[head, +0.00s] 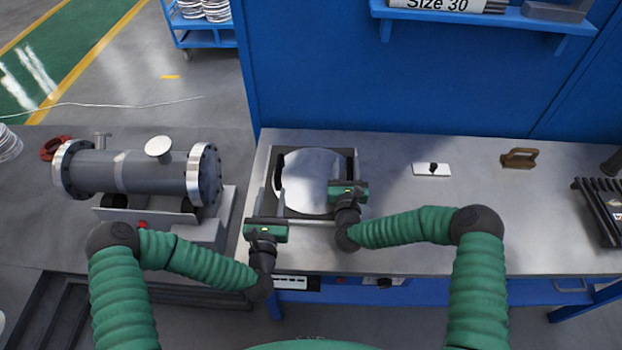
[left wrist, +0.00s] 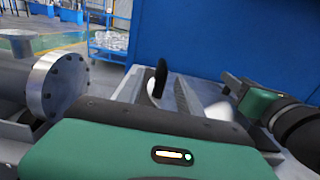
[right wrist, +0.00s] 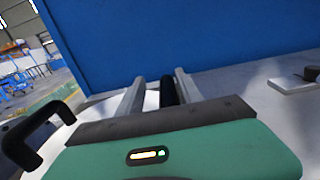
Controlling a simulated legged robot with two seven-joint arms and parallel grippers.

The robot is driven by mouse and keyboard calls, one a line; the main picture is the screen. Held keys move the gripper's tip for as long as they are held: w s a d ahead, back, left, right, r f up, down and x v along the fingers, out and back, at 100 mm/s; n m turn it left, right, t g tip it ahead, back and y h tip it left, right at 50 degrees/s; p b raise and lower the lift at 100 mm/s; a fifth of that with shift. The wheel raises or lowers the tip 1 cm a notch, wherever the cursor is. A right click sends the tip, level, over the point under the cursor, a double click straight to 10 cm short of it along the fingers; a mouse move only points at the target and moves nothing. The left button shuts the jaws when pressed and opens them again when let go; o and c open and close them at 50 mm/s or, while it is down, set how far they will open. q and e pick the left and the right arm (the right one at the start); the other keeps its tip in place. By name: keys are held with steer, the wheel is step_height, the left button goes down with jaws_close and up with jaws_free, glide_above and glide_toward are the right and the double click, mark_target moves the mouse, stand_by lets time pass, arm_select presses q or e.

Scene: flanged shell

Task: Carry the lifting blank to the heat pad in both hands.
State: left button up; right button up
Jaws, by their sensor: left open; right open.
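The blank (head: 308,178) is a pale round metal disc lying on a dark square frame on the bench. Black upright handles show at its sides: one in the left wrist view (left wrist: 160,80), one between the fingers in the right wrist view (right wrist: 168,90). My left gripper (head: 276,195) is open at the disc's left front side, fingers pointing away from me. My right gripper (head: 345,166) is open at the disc's right edge, its fingers on either side of a handle. I cannot tell for sure which surface is the heat pad.
A grey flanged shell (head: 135,171) lies on a stand left of the bench. On the bench (head: 440,220), a white plate with a black knob (head: 431,169), a brown block (head: 519,158) and a dark rack (head: 598,208) stand to the right. A blue wall rises behind.

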steer(key=s, duration=0.8)
steer(key=s+a, duration=0.1)
steer(key=s, duration=0.3)
steer(key=shift+f, duration=0.1)
